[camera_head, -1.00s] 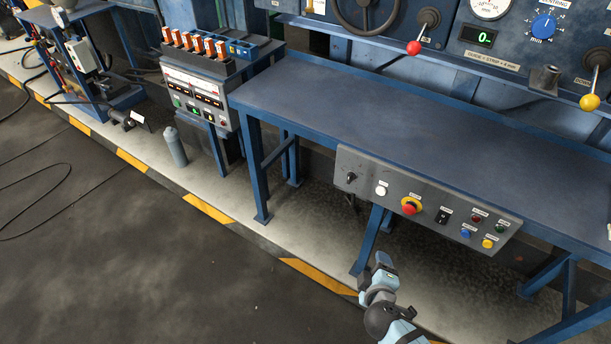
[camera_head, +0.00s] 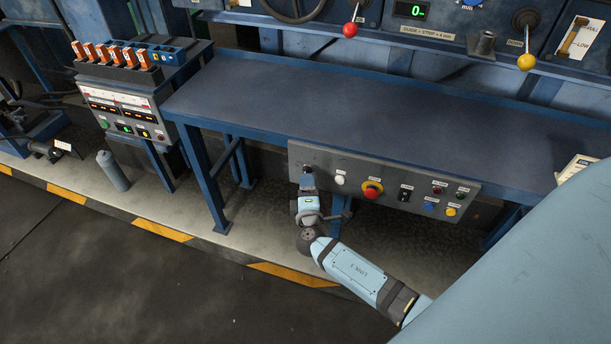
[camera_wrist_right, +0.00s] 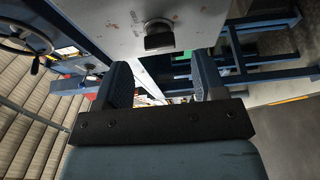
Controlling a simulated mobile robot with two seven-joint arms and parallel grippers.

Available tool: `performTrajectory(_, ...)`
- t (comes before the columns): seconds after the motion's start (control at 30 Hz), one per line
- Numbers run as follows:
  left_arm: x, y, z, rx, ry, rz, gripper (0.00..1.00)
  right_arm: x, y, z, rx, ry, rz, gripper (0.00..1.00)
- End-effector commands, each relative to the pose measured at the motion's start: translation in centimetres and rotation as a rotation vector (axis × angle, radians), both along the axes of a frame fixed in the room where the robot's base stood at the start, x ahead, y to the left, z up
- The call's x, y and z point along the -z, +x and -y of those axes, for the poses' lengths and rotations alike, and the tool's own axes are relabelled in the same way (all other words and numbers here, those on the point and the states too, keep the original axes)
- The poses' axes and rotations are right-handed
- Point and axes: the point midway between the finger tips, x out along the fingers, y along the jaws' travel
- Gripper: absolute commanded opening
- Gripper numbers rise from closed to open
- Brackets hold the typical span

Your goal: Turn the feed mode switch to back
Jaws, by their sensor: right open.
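The grey control panel (camera_head: 385,172) hangs on the front of the blue bench. A dark rotary switch (camera_head: 307,168) sits at its left end, partly covered by my gripper; its label is too small to read. My right gripper (camera_head: 307,186) is at this end of the panel, just below and in front of the switch. In the right wrist view a black knob (camera_wrist_right: 158,38) stands out from the grey panel, ahead of the open jaws (camera_wrist_right: 163,75). The fingers are apart with nothing between them, and no contact with the knob shows. My left gripper is out of view.
A white button (camera_head: 340,179), a red stop button (camera_head: 371,190) and a black switch (camera_head: 405,193) line the panel to the right. The blue bench top (camera_head: 370,110) is clear in the middle. A grey cylinder (camera_head: 112,171) stands on the floor at left.

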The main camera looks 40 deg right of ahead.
Motion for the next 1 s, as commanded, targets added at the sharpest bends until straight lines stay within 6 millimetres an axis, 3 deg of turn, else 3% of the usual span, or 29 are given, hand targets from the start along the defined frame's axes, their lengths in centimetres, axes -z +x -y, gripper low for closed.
performTrajectory(0.2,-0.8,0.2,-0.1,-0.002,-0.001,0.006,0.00,-0.1,2.6,1.6,0.001,-0.001,-0.001,0.64)
performTrajectory(0.6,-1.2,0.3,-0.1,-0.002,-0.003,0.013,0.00,0.0,3.3,2.1,0.000,0.000,-0.001,0.64)
performTrajectory(0.63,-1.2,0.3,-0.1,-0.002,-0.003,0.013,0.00,0.0,3.3,2.1,0.000,0.000,-0.001,0.62)
performTrajectory(0.83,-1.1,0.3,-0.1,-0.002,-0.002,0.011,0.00,0.0,3.3,2.1,0.000,0.000,-0.001,0.16)
performTrajectory(1.0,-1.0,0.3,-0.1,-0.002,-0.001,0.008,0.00,0.0,3.2,2.0,0.000,-0.002,-0.004,0.15)
